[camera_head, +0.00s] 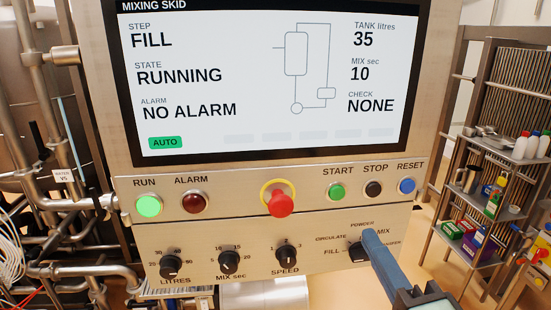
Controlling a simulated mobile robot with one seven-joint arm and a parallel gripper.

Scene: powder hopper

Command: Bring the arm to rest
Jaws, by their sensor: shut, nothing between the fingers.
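My gripper (371,241) is at the lower right of the control panel (230,245). Its blue-grey fingers are shut and hold nothing. The fingertips are at the mode selector knob (356,254) and overlap its right side in the picture. I cannot tell whether they touch it. The knob's labels read FILL, CIRCULATE, POWDER and MIX, and one more is partly hidden by the fingers. The screen (260,80) shows step FILL, state RUNNING, NO ALARM, tank 35 litres, mix 10 sec and check NONE. The green RUN lamp (148,206) is lit.
A red emergency stop (280,202) sticks out mid-panel. START, STOP and RESET buttons (407,186) are above my gripper. Three knobs, including SPEED (287,255), are to the left. Pipes (80,200) stand at left, a loaded shelf rack (490,150) at right. Floor shows between panel and rack.

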